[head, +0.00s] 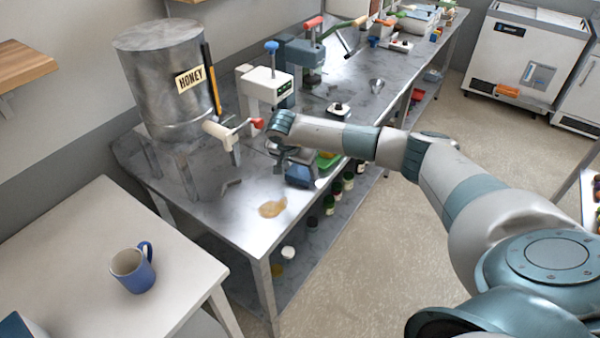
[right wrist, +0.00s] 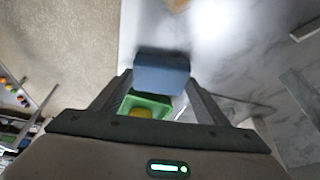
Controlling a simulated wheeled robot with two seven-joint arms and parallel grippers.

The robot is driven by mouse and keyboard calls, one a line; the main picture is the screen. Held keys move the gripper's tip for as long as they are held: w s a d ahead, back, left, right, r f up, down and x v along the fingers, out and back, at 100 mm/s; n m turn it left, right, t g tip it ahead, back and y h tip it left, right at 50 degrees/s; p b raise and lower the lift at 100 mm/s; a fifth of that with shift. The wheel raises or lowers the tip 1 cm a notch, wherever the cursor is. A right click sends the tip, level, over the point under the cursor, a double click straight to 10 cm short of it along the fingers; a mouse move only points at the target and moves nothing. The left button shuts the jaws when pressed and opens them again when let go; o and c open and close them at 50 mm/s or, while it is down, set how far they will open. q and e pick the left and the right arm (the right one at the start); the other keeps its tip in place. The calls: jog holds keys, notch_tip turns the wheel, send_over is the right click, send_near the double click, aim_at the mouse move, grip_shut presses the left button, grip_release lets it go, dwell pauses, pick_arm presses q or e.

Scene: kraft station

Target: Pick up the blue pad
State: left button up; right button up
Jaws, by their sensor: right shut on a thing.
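The blue pad (head: 299,175) is a small dark blue block near the front edge of the metal table. In the right wrist view the blue pad (right wrist: 162,73) sits between the fingertips of my right gripper (right wrist: 163,84). In the head view my right gripper (head: 290,160) is above the table, shut on the pad and partly hidden by its own wrist. Whether the pad touches the tabletop is hard to tell. My left gripper is not in view.
A green tray (head: 328,160) with something yellow in it lies close to the pad. A honey tank (head: 160,85) with a red-handled tap stands at left. An amber puddle (head: 272,207) is on the metal table (head: 235,225). A blue mug (head: 133,270) stands on the white table.

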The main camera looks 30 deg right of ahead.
aim_at(303, 168)
jog(key=shift+r, duration=0.15)
notch_tip(303, 168, up, 4)
jog(key=b, duration=0.3)
jog(key=shift+d+f, duration=0.1)
jog(key=shift+f, duration=0.15)
jog(key=s+d+r+b, duration=0.4)
jog(key=s+d+r, duration=0.2)
jog(key=d, duration=0.4)
jog(key=shift+r+b, duration=0.4)
jog(key=shift+r, duration=0.2)
jog(key=shift+w, duration=0.1)
jog(key=shift+o, duration=1)
jog(key=shift+c, duration=0.5)
